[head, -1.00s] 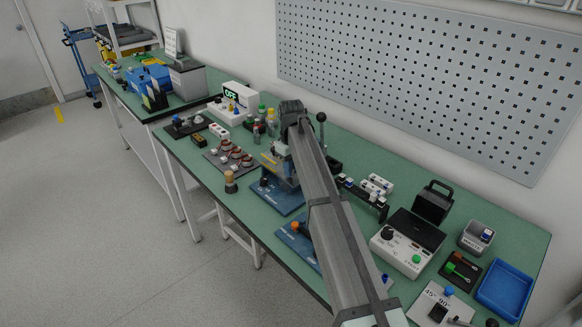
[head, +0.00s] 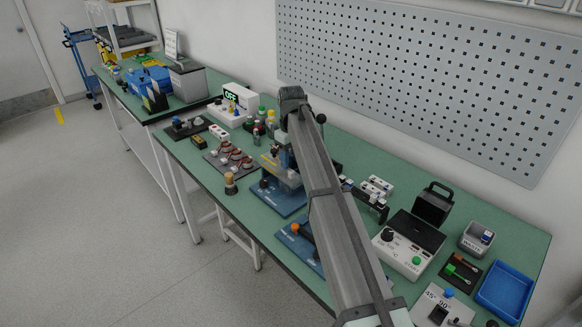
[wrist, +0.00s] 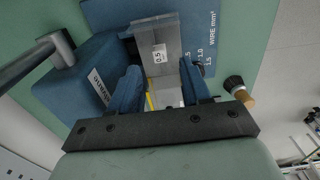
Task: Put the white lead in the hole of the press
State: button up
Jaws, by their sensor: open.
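The press, blue with a flat blue base plate (head: 277,199), stands mid-bench in the head view, partly behind my arm. In the wrist view its blue body (wrist: 75,80) is at the left, and its plate (wrist: 215,30), printed with wire sizes, is at the top. A grey block with a "0.5" label lies between them. My gripper (wrist: 158,78) is open above the press, its two blue fingers apart. A small pale patch and a yellow strip show between the fingers; I cannot tell whether either is the white lead. The hole is not clear.
The press's lever (wrist: 30,60) extends at the left of the wrist view. A wooden-handled tool (head: 230,183) stands near the bench's front edge. Another blue-based device with an orange knob (head: 296,229) is close to the press. A grey control box (head: 403,250) stands to the right.

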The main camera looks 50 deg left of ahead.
notch_tip(320, 180, up, 9)
dwell(0.4)
dwell(0.6)
